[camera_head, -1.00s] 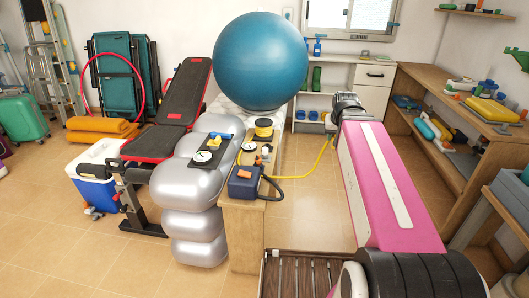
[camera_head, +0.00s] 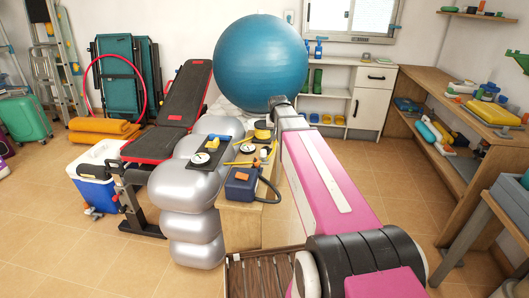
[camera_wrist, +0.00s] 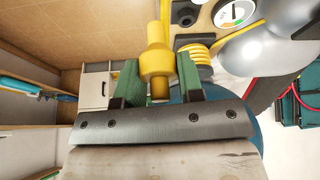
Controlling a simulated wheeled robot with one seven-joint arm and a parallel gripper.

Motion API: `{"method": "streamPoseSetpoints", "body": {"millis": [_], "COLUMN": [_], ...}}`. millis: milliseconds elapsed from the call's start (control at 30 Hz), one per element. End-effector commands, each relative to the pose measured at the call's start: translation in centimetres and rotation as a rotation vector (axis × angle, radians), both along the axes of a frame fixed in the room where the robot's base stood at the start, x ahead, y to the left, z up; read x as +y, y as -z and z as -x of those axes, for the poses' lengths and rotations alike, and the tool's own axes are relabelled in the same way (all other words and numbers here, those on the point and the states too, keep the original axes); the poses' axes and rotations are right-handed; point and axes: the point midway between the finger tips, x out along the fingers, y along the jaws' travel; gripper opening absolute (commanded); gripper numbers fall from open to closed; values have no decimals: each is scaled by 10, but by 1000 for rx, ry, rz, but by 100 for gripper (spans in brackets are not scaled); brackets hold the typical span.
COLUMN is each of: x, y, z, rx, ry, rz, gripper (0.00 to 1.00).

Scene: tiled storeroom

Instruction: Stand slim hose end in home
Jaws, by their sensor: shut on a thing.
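In the wrist view my gripper (camera_wrist: 158,88) has its green fingers closed on a yellow stepped hose end (camera_wrist: 157,60), which points away from the palm. In the head view the hose end and fingers are hidden behind my wrist, over the far right side of the wooden bench (camera_head: 242,228). A dark round fitting with a hole (camera_wrist: 187,16) lies beside the hose end in the wrist view, apart from it; I cannot tell whether it is the home. A yellow coil (camera_wrist: 197,52) is close to the right finger. Yellow hose (camera_head: 243,163) crosses the bench.
A blue pump box (camera_head: 240,184) with black hose stands at the bench's front. A dial gauge (camera_head: 247,148) is behind it. Silver inflated cushions (camera_head: 190,235) press close on the left, and a blue ball (camera_head: 261,62) is behind.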

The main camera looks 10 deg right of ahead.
Motion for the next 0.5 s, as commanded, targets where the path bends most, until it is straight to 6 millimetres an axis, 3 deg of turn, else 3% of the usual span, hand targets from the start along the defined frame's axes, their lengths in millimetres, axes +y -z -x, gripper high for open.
{"method": "streamPoseSetpoints", "body": {"millis": [33, 267, 500], "x": [-2, 0, 10], "y": [5, 19, 45], "z": [-11, -31, -75], "rx": [0, 0, 0], "ry": [7, 17, 15], "rz": [1, 1, 0], "gripper": [8, 8, 8]}}
